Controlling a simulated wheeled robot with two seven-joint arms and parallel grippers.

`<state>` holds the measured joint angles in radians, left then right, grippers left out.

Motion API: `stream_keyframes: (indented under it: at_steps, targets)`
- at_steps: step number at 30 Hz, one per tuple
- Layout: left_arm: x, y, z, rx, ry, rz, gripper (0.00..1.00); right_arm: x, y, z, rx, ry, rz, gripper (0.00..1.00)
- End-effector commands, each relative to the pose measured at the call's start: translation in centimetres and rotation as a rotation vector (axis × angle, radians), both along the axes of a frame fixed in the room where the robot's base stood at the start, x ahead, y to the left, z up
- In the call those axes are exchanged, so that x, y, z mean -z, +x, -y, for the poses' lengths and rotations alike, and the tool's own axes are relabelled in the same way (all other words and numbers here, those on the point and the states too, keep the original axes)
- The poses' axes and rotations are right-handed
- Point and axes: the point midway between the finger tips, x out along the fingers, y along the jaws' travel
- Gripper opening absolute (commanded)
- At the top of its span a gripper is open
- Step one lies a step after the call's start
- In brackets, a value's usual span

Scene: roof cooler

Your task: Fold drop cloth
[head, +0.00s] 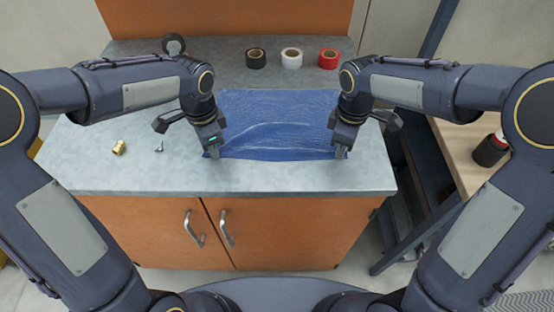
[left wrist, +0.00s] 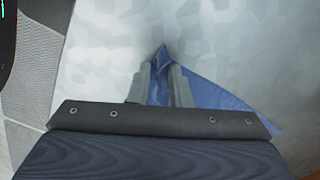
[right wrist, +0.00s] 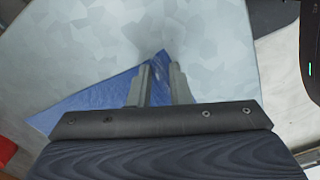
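The blue drop cloth (head: 275,125) lies spread out on the grey worktop, with some wrinkles. My left gripper (head: 213,153) is low at its front left corner. In the left wrist view the cloth corner (left wrist: 215,97) shows between and beside the fingers (left wrist: 160,85), with a gap between them. My right gripper (head: 341,152) is low at the front right corner. In the right wrist view the cloth (right wrist: 95,100) shows between and beside the fingers (right wrist: 160,85), which also stand apart. I cannot tell whether the fingers touch the cloth.
A black roll (head: 256,58), a white roll (head: 291,58) and a red roll (head: 328,59) stand behind the cloth. A brass fitting (head: 119,147) and a small metal piece (head: 159,146) lie to the left. The worktop's front strip (head: 270,178) is clear.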

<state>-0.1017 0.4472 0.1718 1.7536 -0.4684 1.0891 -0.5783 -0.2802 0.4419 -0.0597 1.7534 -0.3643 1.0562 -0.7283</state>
Motion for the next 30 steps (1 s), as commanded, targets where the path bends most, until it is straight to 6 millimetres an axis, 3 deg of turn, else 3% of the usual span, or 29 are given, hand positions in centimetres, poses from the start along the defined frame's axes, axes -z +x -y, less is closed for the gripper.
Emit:
stream_keyframes:
  at_steps: [8,22,30]
  targets:
    - [0.1,-0.1,0.0,0.0,0.001,-0.003,0.0,0.0,0.0,0.0,0.0,-0.001,0.0,0.0]
    - [-0.1,-0.1,-0.1,0.0,0.002,-0.003,0.0,-0.2,0.0,0.0,0.0,-0.001,0.0,0.0]
    - [-2.2,0.0,-0.1,-0.001,0.001,-0.002,0.0,-2.2,0.0,0.0,0.001,-0.001,0.0,0.0]
